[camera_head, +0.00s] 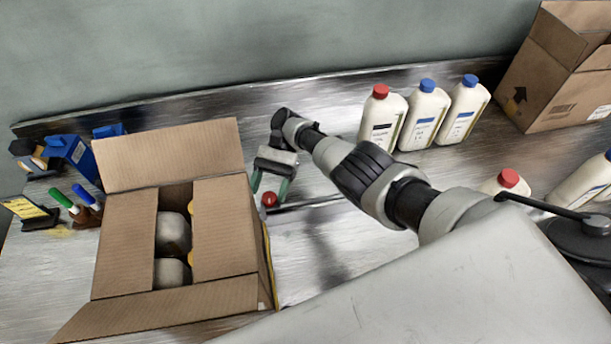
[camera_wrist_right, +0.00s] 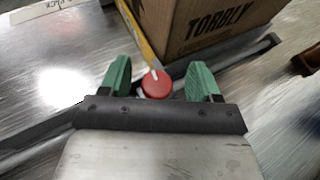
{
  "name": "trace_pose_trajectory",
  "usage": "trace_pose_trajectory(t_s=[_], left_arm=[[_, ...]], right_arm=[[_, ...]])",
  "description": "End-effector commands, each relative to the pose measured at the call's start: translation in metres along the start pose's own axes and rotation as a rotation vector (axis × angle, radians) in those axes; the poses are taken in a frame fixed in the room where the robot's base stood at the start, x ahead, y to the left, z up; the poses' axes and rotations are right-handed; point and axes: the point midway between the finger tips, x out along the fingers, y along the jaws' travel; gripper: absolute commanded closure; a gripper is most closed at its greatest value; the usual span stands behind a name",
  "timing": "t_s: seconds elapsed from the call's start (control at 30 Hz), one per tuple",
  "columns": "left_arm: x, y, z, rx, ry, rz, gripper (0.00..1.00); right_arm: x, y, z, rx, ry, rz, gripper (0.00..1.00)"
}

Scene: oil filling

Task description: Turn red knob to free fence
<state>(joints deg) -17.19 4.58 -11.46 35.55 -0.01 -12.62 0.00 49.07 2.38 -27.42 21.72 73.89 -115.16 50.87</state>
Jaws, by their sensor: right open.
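The red knob (camera_head: 269,199) is on the metal work surface, just right of the open cardboard box. It also shows in the right wrist view (camera_wrist_right: 157,84), with a white mark on its top. My right gripper (camera_head: 271,185) points down over it, open and empty. In the right wrist view its two green fingers (camera_wrist_right: 160,67) stand on either side of the knob, with gaps on both sides. A thin metal rail (camera_head: 312,203), perhaps part of the fence, runs right from the knob. A yellow strip (camera_wrist_right: 140,34) runs along the box side. My left gripper is not in view.
The open cardboard box (camera_head: 225,232) holds pale containers. Bottles with red and blue caps (camera_head: 425,113) stand at the back right. Another carton (camera_head: 560,70) is at the far right. Tools and blue items (camera_head: 72,152) lie at the left.

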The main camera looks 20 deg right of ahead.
Motion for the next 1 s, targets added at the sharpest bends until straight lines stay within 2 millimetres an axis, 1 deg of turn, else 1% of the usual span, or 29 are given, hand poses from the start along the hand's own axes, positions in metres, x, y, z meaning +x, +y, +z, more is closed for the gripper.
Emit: trace_pose_trajectory(t_s=[0.03, 0.07, 0.37, 0.5, 0.7, 0.83, 1.0], left_arm=[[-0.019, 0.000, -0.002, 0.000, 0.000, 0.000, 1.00], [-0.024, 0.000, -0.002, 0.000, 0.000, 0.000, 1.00], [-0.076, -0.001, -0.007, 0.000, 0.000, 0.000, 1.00], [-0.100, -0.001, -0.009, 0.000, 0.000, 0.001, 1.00], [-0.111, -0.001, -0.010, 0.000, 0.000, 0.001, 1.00], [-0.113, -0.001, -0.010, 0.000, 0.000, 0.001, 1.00], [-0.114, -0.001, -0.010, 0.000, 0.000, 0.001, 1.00]], right_arm=[[-0.008, 0.000, 0.018, -0.001, 0.001, 0.000, 0.37], [-0.010, 0.000, 0.024, -0.002, 0.001, 0.000, 0.37], [-0.018, 0.044, 0.045, 0.002, 0.001, 0.000, 0.37], [-0.024, 0.072, 0.060, 0.002, 0.002, 0.002, 0.37], [-0.027, 0.101, 0.071, 0.001, 0.002, 0.002, 0.37], [-0.029, 0.112, 0.077, 0.000, 0.001, 0.000, 0.37], [-0.030, 0.117, 0.080, 0.000, 0.000, 0.000, 0.37]])
